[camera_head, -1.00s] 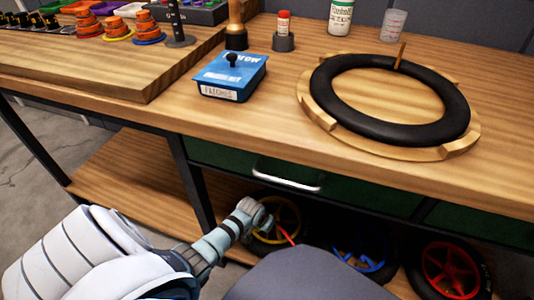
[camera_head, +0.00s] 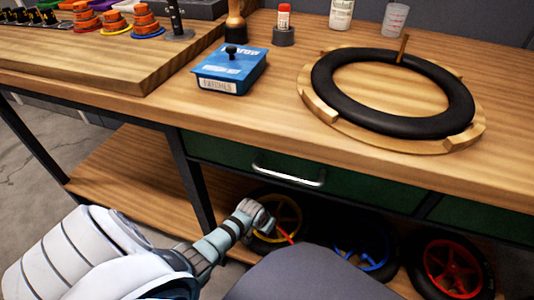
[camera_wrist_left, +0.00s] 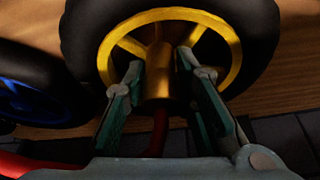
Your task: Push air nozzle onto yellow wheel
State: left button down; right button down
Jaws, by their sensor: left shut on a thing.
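The yellow wheel (camera_head: 296,222), a black tyre on a yellow spoked rim, stands on the low shelf under the bench. Its yellow rim (camera_wrist_left: 110,44) fills the upper middle of the left wrist view. My left gripper (camera_head: 264,218) is in front of this wheel. In the left wrist view the left gripper (camera_wrist_left: 160,64) is shut on the brass-coloured air nozzle (camera_wrist_left: 158,86), with a red hose (camera_wrist_left: 159,133) below it. The nozzle overlaps the wheel's centre and lower rim; I cannot tell whether it touches. My right gripper is not in view.
A blue wheel (camera_head: 372,267) and a red wheel (camera_head: 453,268) stand to the right on the shelf. Above are a green drawer with a metal handle (camera_head: 289,176) and the bench top. A blue patch box (camera_head: 230,70) and a black tyre on a wooden ring (camera_head: 393,99) lie there.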

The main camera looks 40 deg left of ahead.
pick_arm(q)
jog(key=shift+f, duration=0.4)
jog(key=c, duration=1.2)
grip_release()
